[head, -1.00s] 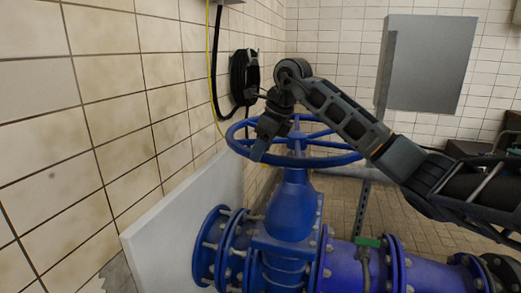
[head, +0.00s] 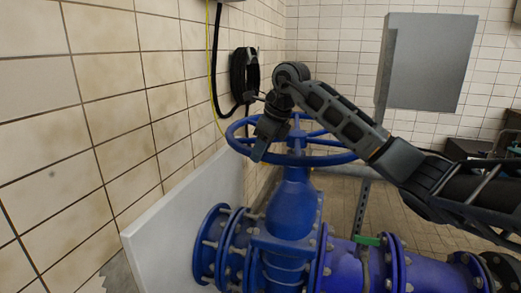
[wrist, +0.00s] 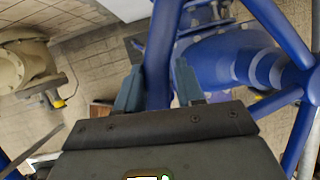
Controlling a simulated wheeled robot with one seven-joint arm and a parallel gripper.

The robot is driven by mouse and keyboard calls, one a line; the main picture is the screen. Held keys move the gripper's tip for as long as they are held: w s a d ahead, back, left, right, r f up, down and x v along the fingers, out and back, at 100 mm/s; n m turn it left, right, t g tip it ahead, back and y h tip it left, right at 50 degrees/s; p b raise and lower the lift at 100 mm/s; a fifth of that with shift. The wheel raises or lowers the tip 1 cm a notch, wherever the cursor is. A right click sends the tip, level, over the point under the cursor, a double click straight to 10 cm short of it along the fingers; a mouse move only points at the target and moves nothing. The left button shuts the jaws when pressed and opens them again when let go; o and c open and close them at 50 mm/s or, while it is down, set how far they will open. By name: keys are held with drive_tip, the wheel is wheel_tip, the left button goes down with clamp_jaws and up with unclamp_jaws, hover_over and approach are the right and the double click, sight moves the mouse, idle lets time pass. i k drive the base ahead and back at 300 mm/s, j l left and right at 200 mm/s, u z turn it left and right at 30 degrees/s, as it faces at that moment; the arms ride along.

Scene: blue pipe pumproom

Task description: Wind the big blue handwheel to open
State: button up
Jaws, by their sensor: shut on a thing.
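The big blue handwheel (head: 330,159) lies level on top of the blue valve body (head: 290,208) in the head view. My gripper (head: 262,148) reaches down onto the near-left part of the wheel. In the wrist view, my gripper (wrist: 158,88) has its two blue-grey fingers on either side of a blue bar of the handwheel (wrist: 161,55), shut on it. Other wheel spokes and the hub show at the right of that view. The fingertips' exact contact is partly hidden in the head view.
A white panel (head: 180,222) stands left of the valve against the tiled wall. A black hose coil (head: 244,75) hangs behind the wheel. A grey cabinet (head: 428,62) is on the back wall. A beige flanged pipe (wrist: 25,65) shows in the wrist view.

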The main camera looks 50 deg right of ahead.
sight(297, 139)
drive_tip(key=k+l, duration=0.1)
drive_tip(key=k, duration=0.25)
drive_tip(key=k+l, duration=0.2)
drive_tip(key=l, duration=0.15)
drive_tip(key=k+l, duration=0.15)
drive_tip(key=l, duration=0.2)
drive_tip(key=i+l+u, duration=0.15)
drive_tip(key=l, duration=0.2)
